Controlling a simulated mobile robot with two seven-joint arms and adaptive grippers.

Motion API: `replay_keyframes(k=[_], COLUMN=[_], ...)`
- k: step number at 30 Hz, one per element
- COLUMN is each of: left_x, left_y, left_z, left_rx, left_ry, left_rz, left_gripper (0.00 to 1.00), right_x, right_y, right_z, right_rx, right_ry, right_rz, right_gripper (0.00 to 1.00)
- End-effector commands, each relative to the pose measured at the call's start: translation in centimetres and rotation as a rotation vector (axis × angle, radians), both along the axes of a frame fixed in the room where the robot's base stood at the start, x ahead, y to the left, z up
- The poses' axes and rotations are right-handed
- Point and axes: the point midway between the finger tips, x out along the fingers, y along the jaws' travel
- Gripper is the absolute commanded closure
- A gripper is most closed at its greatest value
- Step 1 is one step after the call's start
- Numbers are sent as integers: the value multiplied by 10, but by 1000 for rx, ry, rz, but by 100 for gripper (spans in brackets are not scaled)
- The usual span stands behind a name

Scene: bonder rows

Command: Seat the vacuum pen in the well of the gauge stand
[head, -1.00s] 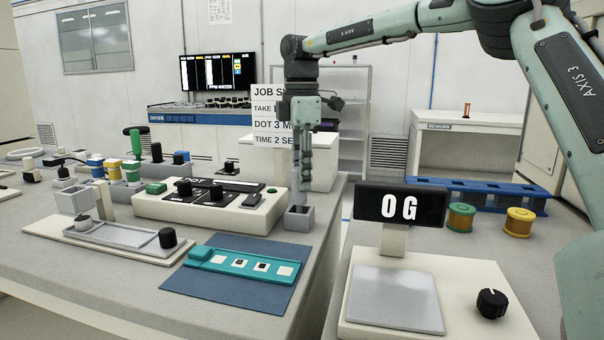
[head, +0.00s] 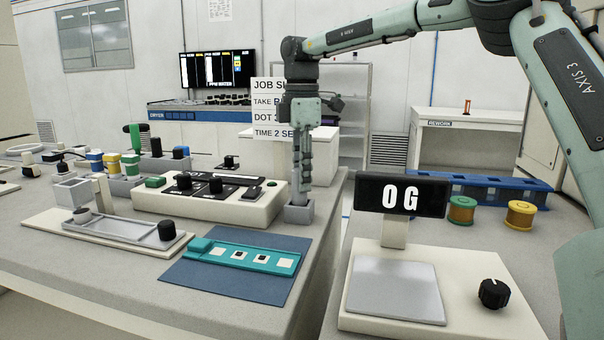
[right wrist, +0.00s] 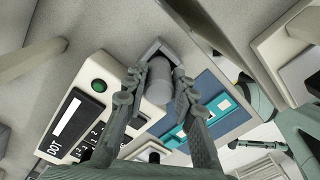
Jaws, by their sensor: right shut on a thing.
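Directly below is a small grey square holder with an open top (head: 299,215), which I take for the gauge stand. It also shows in the right wrist view (right wrist: 149,46). The pen's lower end is inside the holder's mouth in the picture; how deep it sits is hidden. My left gripper is not in view.
A cream control box (head: 207,203) stands close left of the holder. A teal strip (head: 243,258) lies on a blue mat (head: 205,283) in front. A scale (head: 373,325) with a dark display (head: 401,195) stands to the right, across a gap between benches.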

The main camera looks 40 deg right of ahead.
Motion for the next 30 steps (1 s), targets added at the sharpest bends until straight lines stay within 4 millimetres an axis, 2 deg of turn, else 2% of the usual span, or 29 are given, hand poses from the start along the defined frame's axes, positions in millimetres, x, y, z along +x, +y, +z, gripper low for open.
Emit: replay_keyframes(k=[4, 5, 10, 30], left_x=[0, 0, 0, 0], left_y=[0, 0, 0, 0], left_z=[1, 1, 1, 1], left_rx=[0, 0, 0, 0], left_ry=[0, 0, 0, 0], left_rz=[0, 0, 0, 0], left_gripper=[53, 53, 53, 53], right_x=[0, 0, 0, 0], right_y=[0, 0, 0, 0], right_z=[0, 0, 0, 0], right_rx=[0, 0, 0, 0], right_ry=[0, 0, 0, 0], right_rz=[0, 0, 0, 0], right_gripper=[100, 72, 51, 50])
